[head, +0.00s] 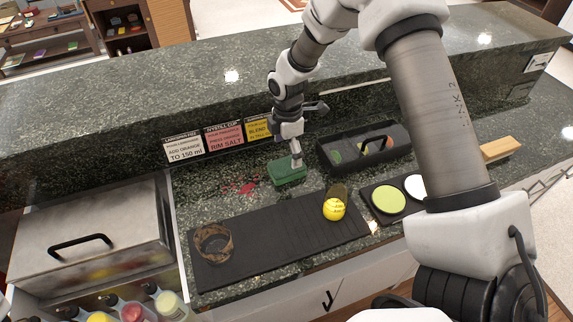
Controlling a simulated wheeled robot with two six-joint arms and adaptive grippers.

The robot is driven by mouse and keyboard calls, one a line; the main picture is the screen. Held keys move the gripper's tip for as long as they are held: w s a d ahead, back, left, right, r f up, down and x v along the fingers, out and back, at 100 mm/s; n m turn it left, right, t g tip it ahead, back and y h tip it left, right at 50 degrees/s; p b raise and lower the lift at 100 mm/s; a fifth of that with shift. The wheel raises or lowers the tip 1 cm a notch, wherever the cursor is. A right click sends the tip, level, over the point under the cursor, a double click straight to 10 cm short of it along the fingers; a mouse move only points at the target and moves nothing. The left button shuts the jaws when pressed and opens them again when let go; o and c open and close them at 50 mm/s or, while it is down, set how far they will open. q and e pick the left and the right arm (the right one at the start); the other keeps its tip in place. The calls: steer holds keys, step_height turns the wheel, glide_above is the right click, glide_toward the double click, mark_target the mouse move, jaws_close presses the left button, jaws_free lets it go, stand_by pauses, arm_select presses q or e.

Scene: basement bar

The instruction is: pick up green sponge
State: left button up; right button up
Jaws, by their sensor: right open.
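The green sponge (287,174) lies on the dark stone counter, behind the black bar mat and left of the black caddy. My right gripper (296,160) points down right at the sponge, with its fingertips at the sponge's upper right part. The jaws are open. One finger shows clearly; the other is mostly hidden, and I cannot tell whether the fingers touch the sponge. My left gripper is not in the head view.
A black bar mat (270,245) holds a brown ring-shaped item (213,244) and a yellow citrus (334,209). The black caddy (330,150) stands close right of the sponge. Recipe cards (223,138) lean behind. A steel lidded box (100,225) is at left. Red bits (247,188) lie left of the sponge.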

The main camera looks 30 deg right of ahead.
mark_target(287, 166)
steer(key=shift+s+a+f+p, duration=0.2)
steer(key=shift+f+p, duration=0.1)
steer(key=shift+f, duration=0.1)
steer(key=shift+s+a+f+p, duration=0.1)
steer(key=shift+s+f+p, duration=0.1)
steer(key=shift+f+p, duration=0.15)
steer(key=f, duration=0.4)
steer(key=shift+w+d+f+p, duration=0.2)
steer(key=shift+w+p, duration=0.1)
steer(key=shift+p, duration=0.1)
steer(key=shift+a+r, duration=0.1)
steer(key=shift+s, duration=0.15)
steer(key=c, duration=0.4)
steer(key=shift+a, duration=0.1)
steer(key=c, duration=0.4)
steer(key=shift+r, duration=0.1)
